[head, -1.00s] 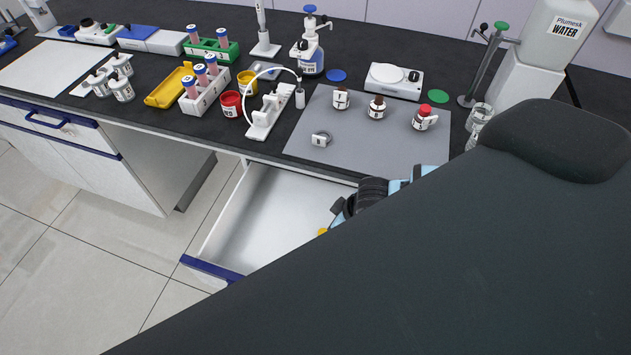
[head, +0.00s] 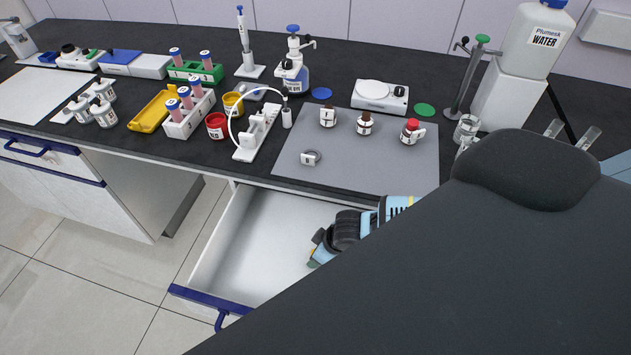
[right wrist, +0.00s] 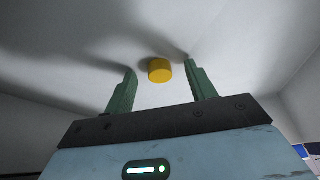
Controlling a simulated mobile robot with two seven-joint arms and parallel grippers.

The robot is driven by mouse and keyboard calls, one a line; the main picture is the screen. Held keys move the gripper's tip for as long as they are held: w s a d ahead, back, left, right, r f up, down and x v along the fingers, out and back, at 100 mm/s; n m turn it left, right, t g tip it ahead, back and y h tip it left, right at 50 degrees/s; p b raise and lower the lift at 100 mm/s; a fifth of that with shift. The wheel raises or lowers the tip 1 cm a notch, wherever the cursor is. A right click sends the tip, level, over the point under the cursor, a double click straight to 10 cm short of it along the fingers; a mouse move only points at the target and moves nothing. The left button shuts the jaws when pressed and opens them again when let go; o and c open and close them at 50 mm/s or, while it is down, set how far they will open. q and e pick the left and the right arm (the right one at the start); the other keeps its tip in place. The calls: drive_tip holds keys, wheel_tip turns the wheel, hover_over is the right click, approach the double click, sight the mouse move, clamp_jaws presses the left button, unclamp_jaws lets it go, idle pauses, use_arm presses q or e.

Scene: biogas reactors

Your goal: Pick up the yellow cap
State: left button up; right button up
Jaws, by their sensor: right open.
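The yellow cap (right wrist: 159,71) lies on the white floor of the open drawer (head: 248,235). In the right wrist view it shows between and just past the two green fingertips. My right gripper (right wrist: 160,65) is open and empty, with one finger to each side of the cap and a gap to both. In the head view my right wrist is low inside the drawer; its fingers are hidden, and the cap is mostly or fully hidden there. My left gripper is not in view.
The drawer's blue-edged front (head: 210,300) and side walls surround my right wrist. Above it, the dark bench holds a grey mat (head: 370,160) with small bottles, and a red cup (head: 216,126). The drawer's left part is empty.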

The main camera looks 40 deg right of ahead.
drive_tip(key=shift+c, duration=0.3)
drive_tip(key=c, duration=1)
drive_tip(key=shift+c, duration=0.2)
drive_tip(key=shift+r, duration=0.15)
